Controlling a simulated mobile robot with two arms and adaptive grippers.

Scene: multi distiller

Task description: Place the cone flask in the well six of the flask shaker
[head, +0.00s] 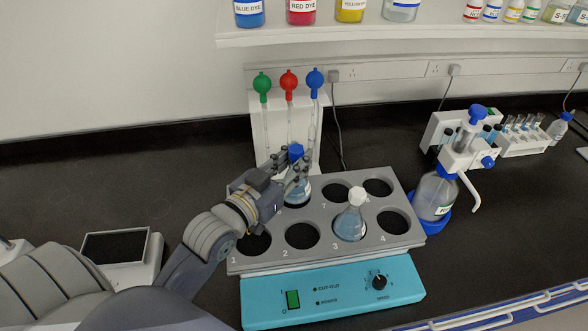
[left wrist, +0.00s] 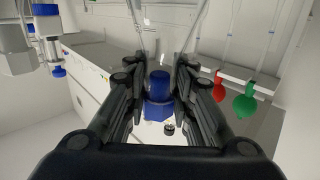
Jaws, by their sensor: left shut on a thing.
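The cone flask (head: 298,191) has a blue stopper and holds pale blue liquid. In the head view it is upright at the back-row well between the hidden well five and well seven, where well six lies. Whether its base rests in the well or is just above it, I cannot tell. My left gripper (head: 291,165) is shut on the flask at its blue stopper and neck. In the left wrist view the stopper (left wrist: 158,95) shows between the fingers. The grey flask shaker (head: 318,235) has numbered wells in two rows. My arm hides well five. My right gripper is not in view.
A white-stoppered flask (head: 350,222) stands in well three. Behind the shaker is a white stand (head: 258,125) with red, green and blue pipette bulbs. A dispenser bottle (head: 434,195) stands close to the right. A balance (head: 118,250) is at left.

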